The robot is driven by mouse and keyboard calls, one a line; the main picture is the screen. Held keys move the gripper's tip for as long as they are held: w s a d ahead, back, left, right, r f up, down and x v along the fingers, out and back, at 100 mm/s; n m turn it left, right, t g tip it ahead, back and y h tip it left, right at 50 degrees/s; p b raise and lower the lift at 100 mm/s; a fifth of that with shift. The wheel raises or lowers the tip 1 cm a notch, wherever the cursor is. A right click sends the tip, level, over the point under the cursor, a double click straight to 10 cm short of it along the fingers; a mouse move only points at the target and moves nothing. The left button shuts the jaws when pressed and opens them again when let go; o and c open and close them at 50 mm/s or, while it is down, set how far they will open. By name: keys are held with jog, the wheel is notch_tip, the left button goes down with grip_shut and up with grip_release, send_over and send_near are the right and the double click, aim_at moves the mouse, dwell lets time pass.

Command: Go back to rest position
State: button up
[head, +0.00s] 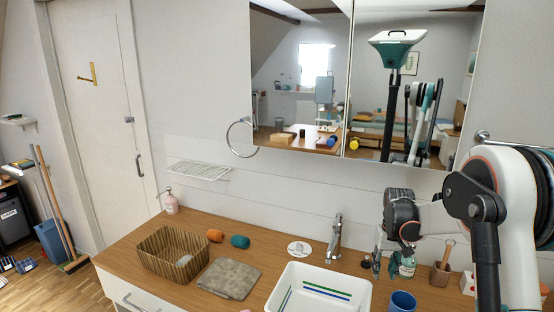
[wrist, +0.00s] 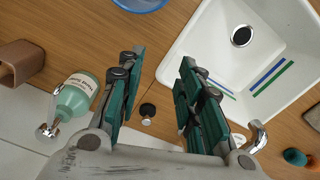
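My gripper (wrist: 160,78) is open in the wrist view. Its two green-padded fingers stand apart with nothing between them. In the head view my gripper (head: 378,264) points down at the right, above the wooden counter (head: 128,240), beside the green soap bottle (head: 407,266) and right of the tap (head: 335,238). In the wrist view the soap bottle (wrist: 77,95) lies left of the fingers and apart from them. A small dark round knob (wrist: 147,110) shows on the counter between and below the fingers.
A white sink (head: 300,272) lies left of my gripper. A blue cup (head: 402,302) and a brown holder (head: 440,274) stand nearby. A wicker basket (head: 165,262), grey towel (head: 228,279) and orange and teal rolls are farther left. A mirror cabinet (head: 300,100) hangs above.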

jog(key=s+a+r+t, duration=0.2)
jog(key=s+a+r, duration=0.2)
jog(key=s+r, duration=0.35)
jog(key=s+a+r+t, duration=0.1)
jog(key=s+a+r, duration=0.3)
jog(key=s+r, duration=0.4)
jog(key=s+a+t, duration=0.2)
jog(key=s, duration=0.7)
jog(key=s+a+n+t+b, duration=0.1)
jog(key=s+a, duration=0.2)
jog(key=s, duration=0.5)
jog(key=shift+s+a+t+b, duration=0.3)
jog(key=shift+s+t, duration=0.05)
jog(key=shift+t, duration=0.05)
